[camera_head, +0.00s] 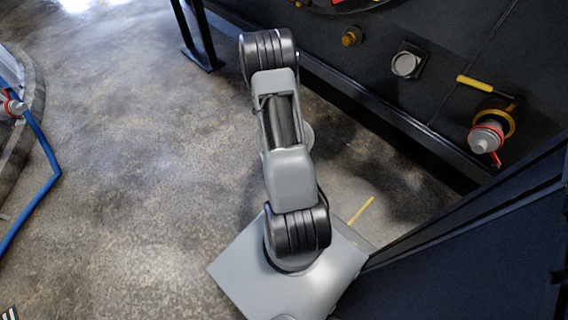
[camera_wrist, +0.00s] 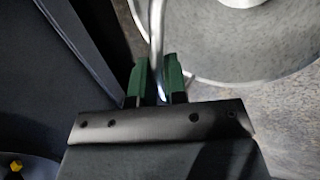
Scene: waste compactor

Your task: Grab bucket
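In the wrist view the two green fingertips of my gripper (camera_wrist: 157,76) stand on either side of a thin metal bar (camera_wrist: 157,32), which looks like the bucket's handle. The gap between the fingers is little wider than the bar, and I cannot tell whether they press on it. Beyond them, at the upper right, is a large round grey metal shape with a curved rim (camera_wrist: 255,84), which seems to be the bucket, cut off by the frame. In the head view my arm hides the gripper, and no bucket can be made out.
In the head view a dark machine panel (camera_head: 440,95) with knobs and a yellow handle (camera_head: 475,84) runs along the upper right. A dark wall (camera_head: 490,240) stands at the lower right. A blue hose (camera_head: 48,150) lies at the left. Concrete floor (camera_head: 130,200) between is clear.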

